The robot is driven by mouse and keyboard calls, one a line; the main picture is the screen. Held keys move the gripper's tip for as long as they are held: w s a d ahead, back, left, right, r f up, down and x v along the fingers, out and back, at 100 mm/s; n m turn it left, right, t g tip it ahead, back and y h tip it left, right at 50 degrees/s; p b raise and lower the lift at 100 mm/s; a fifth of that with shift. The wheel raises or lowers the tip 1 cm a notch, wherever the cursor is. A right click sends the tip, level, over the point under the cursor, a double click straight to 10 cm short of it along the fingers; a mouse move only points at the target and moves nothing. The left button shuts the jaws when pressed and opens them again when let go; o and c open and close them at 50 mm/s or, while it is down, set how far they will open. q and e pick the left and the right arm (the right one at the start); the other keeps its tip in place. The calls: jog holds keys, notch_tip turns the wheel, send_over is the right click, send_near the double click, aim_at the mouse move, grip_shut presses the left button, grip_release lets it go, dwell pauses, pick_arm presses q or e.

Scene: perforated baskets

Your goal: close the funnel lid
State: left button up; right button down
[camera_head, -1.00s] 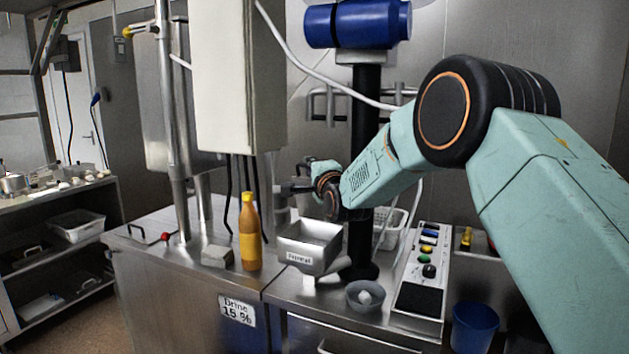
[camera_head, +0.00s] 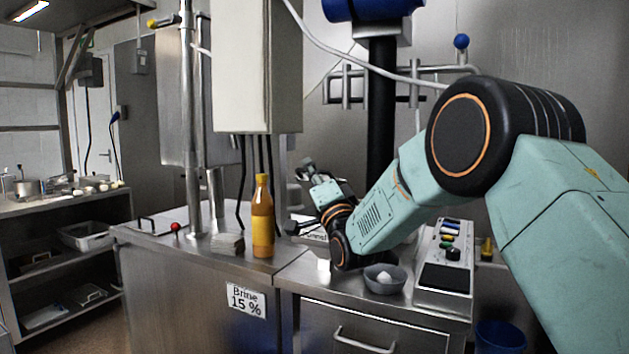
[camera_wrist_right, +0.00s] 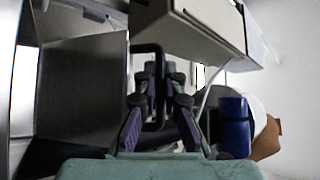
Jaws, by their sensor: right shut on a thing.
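The steel funnel (camera_head: 303,234) stands on the counter behind my right wrist, which hides most of it, including its opening. Part of its label shows. My right gripper (camera_head: 304,172) points up and to the left above the funnel. In the right wrist view, my right gripper (camera_wrist_right: 152,105) is shut on a black bar handle (camera_wrist_right: 158,52). A grey metal plate (camera_wrist_right: 85,88) stands beside the handle and appears to be the lid. How far the lid is tilted over the funnel cannot be told. My left gripper is not in view.
A grey bowl (camera_head: 384,284) and a button panel (camera_head: 447,257) are to the right. A pale box (camera_head: 256,70) hangs above the counter.

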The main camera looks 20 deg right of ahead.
jog(key=f+n+y+b, duration=0.3)
jog(key=s+a+f+n+y+b, duration=0.1)
jog(key=f+n+y+b, duration=0.2)
jog(key=n+b, duration=0.1)
jog(key=s+a+f+n+y+b, duration=0.1)
jog(key=f+n+y+b, duration=0.2)
jog(key=n, duration=0.1)
jog(key=shift+s+a+f+t+y, duration=0.1)
jog(key=shift+a+f+t+y, duration=0.1)
jog(key=shift+t+y, duration=0.15)
jog(key=shift+f+b, duration=0.8)
jog(key=shift+f, duration=0.05)
jog(key=shift+f, duration=0.2)
jog(key=c, duration=1.9)
grip_release()
jog(key=shift+a, duration=0.1)
jog(key=shift+o, duration=0.9)
jog(key=shift+s+r, duration=0.15)
jog(key=shift+r, duration=0.05)
